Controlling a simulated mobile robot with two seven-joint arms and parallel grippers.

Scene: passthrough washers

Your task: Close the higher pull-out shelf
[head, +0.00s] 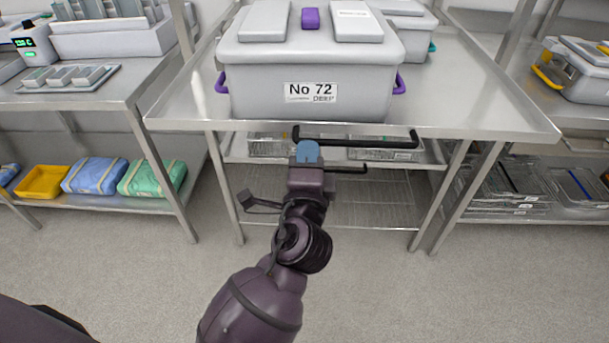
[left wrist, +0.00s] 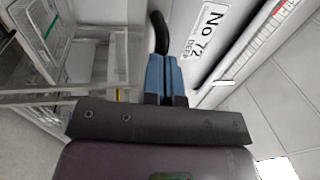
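The higher pull-out shelf shows by its long black bar handle (head: 370,138), just below the front edge of the steel table. A second, lower black handle (head: 350,169) shows beneath it, partly hidden by my arm. My left gripper (head: 308,152) is in front of the upper handle, near its left end. In the left wrist view the two blue fingers (left wrist: 166,76) lie side by side, shut, with nothing seen between them. A curved black handle part (left wrist: 158,33) is just beyond their tips; I cannot tell whether they touch. My right gripper is not in view.
A grey bin labelled No 72 (head: 312,80) stands on the steel table (head: 475,105) above the handles. Clear trays (head: 270,147) sit underneath. Table legs (head: 222,190) stand to both sides. The grey floor (head: 420,300) in front is clear.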

